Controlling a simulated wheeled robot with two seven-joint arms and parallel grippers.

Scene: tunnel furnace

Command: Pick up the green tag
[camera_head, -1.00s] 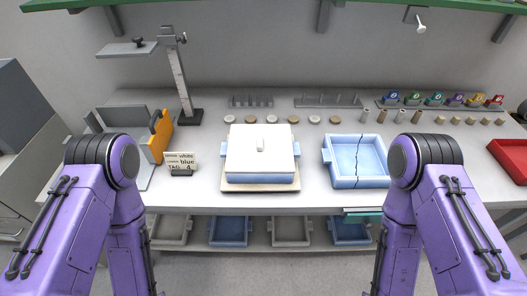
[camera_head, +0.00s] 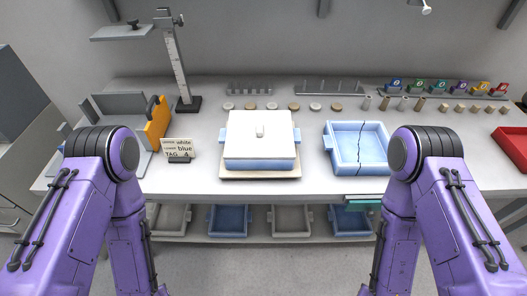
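The green tag (camera_head: 418,86) stands upright in a row of coloured tags at the back right of the bench. It has a small pale round mark on its face. A blue tag (camera_head: 395,85) is to its left and a teal tag (camera_head: 440,87) to its right. My two purple arms show at the left and right front, bent down in front of the bench. Neither gripper shows in the head view, and both arms are well away from the tags.
A white-lidded box (camera_head: 260,140) sits at the bench's middle. A cracked blue tray (camera_head: 341,172) is to its right, and a sign (camera_head: 179,149) to its left. A height gauge (camera_head: 178,65) stands back left. Small pegs (camera_head: 420,104) stand before the tags. A red tray (camera_head: 511,150) is far right.

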